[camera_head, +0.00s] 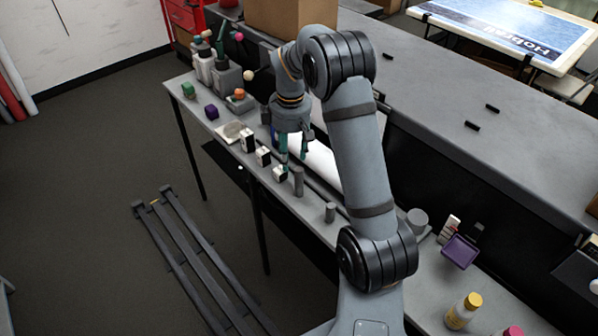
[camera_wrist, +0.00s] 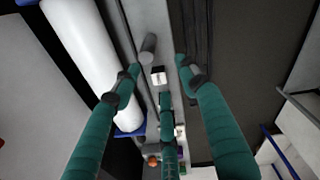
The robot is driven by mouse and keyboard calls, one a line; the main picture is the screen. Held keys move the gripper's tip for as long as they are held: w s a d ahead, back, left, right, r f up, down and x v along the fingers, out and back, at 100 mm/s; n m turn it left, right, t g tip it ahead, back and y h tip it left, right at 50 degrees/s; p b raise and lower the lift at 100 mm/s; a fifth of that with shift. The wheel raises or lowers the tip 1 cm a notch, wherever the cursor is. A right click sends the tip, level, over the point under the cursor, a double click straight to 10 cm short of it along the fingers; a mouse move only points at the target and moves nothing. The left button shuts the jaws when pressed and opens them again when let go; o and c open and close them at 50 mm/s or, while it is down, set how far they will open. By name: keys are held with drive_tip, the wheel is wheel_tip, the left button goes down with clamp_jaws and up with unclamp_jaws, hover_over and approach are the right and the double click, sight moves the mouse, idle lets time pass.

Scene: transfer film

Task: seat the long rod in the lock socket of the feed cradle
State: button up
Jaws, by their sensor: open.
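My gripper (camera_head: 293,158) points down over the narrow bench, with its green fingers spread. In the wrist view my gripper (camera_wrist: 157,72) has no object held between its fingertips. A thin, long dark rod-like bar runs along the bench beside the white roll; it appears in the wrist view (camera_wrist: 128,38). I cannot tell for sure whether it is the long rod. A small black-and-white block (camera_head: 279,174) sits below the fingers, near a grey upright post (camera_head: 298,182). The feed cradle and its lock socket cannot be told apart clearly; my arm and fingers hide part of the bench.
The white roll (camera_wrist: 82,50) lies close beside the fingers. A shorter grey post (camera_head: 330,212) stands nearer. Black-and-white blocks (camera_head: 247,140), a purple cube (camera_head: 211,112) and a green cube (camera_head: 188,90) line the far bench. Bottles (camera_head: 463,310) stand at the near right.

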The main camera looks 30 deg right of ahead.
sight(299, 169)
drive_tip(key=n, duration=0.1)
drive_tip(key=d+r+n, duration=0.1)
drive_tip(key=shift+w+d+n+g, duration=0.15)
drive_tip(key=shift+d+n+g, duration=0.15)
drive_tip(key=shift+g, duration=0.1)
drive_tip(key=shift+s+d+r+n+p, duration=0.1)
drive_tip(key=shift+s+d+n+p, duration=0.05)
drive_tip(key=shift+s+n+p, duration=0.15)
drive_tip(key=shift+s+f, duration=0.2)
drive_tip(key=shift+f, duration=0.1)
drive_tip(key=f, duration=0.4)
drive_tip(key=shift+w+f, duration=0.1)
drive_tip(key=shift+w, duration=0.1)
drive_tip(key=shift+s+d+f+p, duration=0.15)
drive_tip(key=shift+f+p, duration=0.15)
drive_tip(key=shift+p, duration=0.15)
wheel_tip(299, 169, down, 4)
drive_tip(key=shift+d+r+p, duration=0.1)
drive_tip(key=shift+r+p, duration=0.1)
drive_tip(key=shift+p, duration=0.6)
drive_tip(key=shift+f, duration=0.55)
drive_tip(key=shift+c, duration=0.5)
